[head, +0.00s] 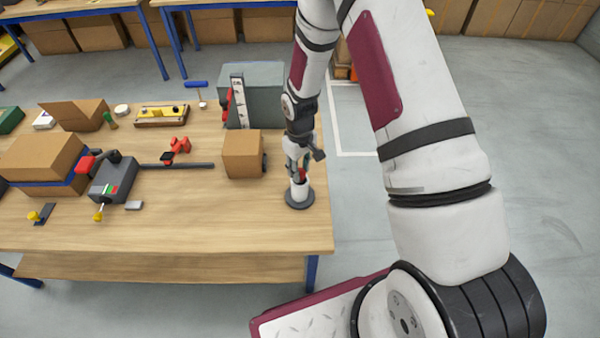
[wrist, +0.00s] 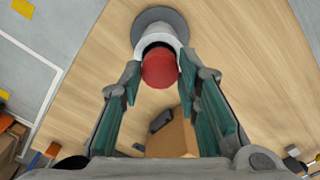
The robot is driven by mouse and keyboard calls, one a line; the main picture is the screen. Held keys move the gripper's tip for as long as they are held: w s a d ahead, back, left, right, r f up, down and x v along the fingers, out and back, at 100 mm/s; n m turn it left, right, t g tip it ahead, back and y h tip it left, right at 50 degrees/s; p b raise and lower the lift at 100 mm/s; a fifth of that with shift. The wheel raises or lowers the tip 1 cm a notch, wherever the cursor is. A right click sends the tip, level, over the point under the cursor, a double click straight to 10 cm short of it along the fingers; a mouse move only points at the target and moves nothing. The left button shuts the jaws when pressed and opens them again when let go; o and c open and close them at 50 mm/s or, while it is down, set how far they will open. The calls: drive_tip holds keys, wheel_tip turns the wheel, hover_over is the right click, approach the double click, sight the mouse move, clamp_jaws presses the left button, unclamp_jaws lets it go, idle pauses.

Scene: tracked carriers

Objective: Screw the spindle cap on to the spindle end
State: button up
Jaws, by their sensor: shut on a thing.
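The spindle end is a white upright post (head: 299,188) on a grey round base (head: 300,201), near the right edge of the table. In the wrist view the white post (wrist: 146,37) and its round base (wrist: 168,15) show past the fingertips. The red spindle cap (wrist: 160,71) sits between the two green-padded fingers of my gripper (wrist: 160,76), in line with the post. My gripper (head: 299,169) is shut on the cap, right above the post in the head view. The cap looks close to or on the post's top; I cannot tell whether threads are engaged.
A cardboard box (head: 243,154) stands just left of the spindle, and a grey machine (head: 264,95) stands behind it. The table front (head: 220,228) is clear.

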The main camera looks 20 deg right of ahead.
drive_tip(key=m, duration=0.8)
drive_tip(key=shift+m, duration=0.4)
drive_tip(key=o, duration=0.6)
drive_tip(key=shift+m, duration=0.3)
drive_tip(key=o, duration=0.5)
drive_tip(key=shift+o, duration=0.2)
wheel_tip(320, 180, up, 12)
